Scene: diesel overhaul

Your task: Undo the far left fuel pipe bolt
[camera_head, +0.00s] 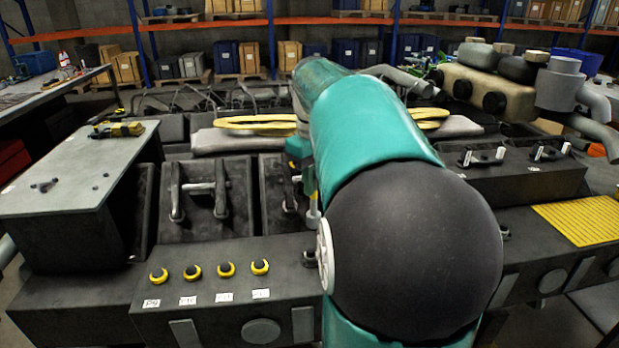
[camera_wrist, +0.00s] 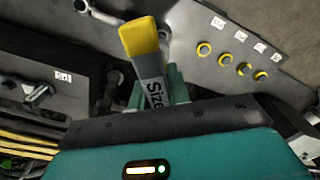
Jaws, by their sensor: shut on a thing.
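My gripper (camera_wrist: 153,88) is shut on a grey tool (camera_wrist: 150,88) with a yellow end and the printed word "Size". The tool's working end is not clear to see. In the head view my teal arm hides most of the gripper. Fuel pipes with metal fittings (camera_head: 175,196) stand in a dark recess of the engine at left. A second fitting (camera_head: 220,190) stands to its right. In the wrist view a grey pipe with a ring end (camera_wrist: 82,6) lies beyond the tool at upper left. Contact between tool and bolt cannot be told.
Several yellow-ringed plugs (camera_head: 194,272) with white labels sit on the engine's front ledge (camera_head: 290,252). A grey-topped block (camera_head: 80,170) at left carries a yellow tool (camera_head: 117,130). Yellow pipes (camera_head: 245,122) run behind. A yellow grating (camera_head: 585,220) lies at right.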

